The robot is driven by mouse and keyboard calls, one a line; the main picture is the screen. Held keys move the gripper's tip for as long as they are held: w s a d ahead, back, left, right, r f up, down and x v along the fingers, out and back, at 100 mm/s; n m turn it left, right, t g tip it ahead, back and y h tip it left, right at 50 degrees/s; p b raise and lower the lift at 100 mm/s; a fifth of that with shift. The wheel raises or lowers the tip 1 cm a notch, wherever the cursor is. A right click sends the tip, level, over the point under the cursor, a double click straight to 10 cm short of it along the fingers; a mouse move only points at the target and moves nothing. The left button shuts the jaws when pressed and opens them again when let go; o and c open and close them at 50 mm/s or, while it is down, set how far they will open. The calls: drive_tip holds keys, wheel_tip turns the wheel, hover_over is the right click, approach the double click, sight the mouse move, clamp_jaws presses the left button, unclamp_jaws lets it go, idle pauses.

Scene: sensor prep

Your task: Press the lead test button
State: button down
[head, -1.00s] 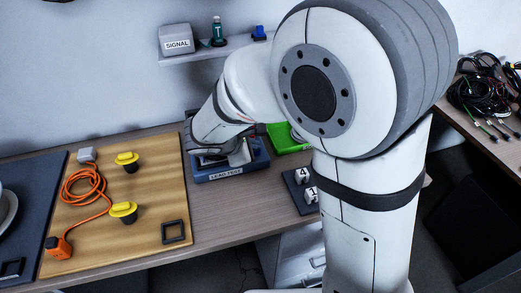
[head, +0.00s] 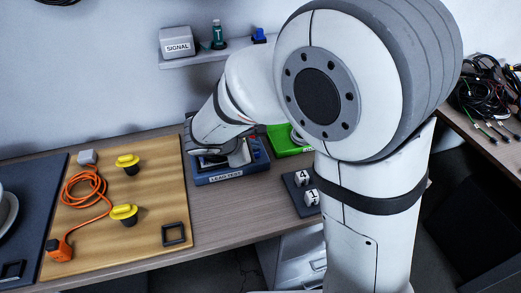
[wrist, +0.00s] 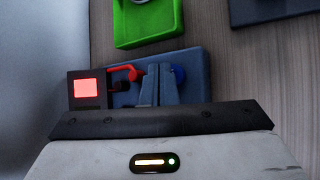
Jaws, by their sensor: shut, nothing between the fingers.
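The blue lead test box (head: 230,177), labelled LEAD TEST, sits on the bench beneath my wrist in the head view. In the wrist view the box (wrist: 196,66) lies just beyond my gripper (wrist: 159,68). My gripper is shut and empty, with its fingertips over the box. A round blue button (wrist: 179,74) shows right beside the fingertips, partly hidden by them; I cannot tell whether they touch. A red lead (wrist: 123,71) lies left of the fingers. A dark block with a lit red square (wrist: 86,88) stands at the box's left side.
A green tray (head: 285,141) lies right of the box; it also shows in the wrist view (wrist: 146,36). A wooden board (head: 150,215) with yellow knobs and an orange cable is at left.

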drive_tip(key=shift+r, duration=0.3)
drive_tip(key=shift+r+p, duration=1.95)
drive_tip(key=shift+r, duration=0.6)
drive_tip(key=shift+f, duration=0.1)
drive_tip(key=s+d+r+m+g, duration=0.3)
drive_tip(key=s+d+m, duration=0.35)
drive_tip(key=d, duration=0.45)
drive_tip(key=s+d+r+m+g+y, duration=0.1)
drive_tip(key=s+d+m+y, duration=0.4)
drive_tip(key=s+m, duration=0.7)
drive_tip(key=shift+d+r+m+g+y, duration=0.2)
drive_tip(key=shift+m+g+y, duration=0.1)
drive_tip(key=shift+m, duration=0.15)
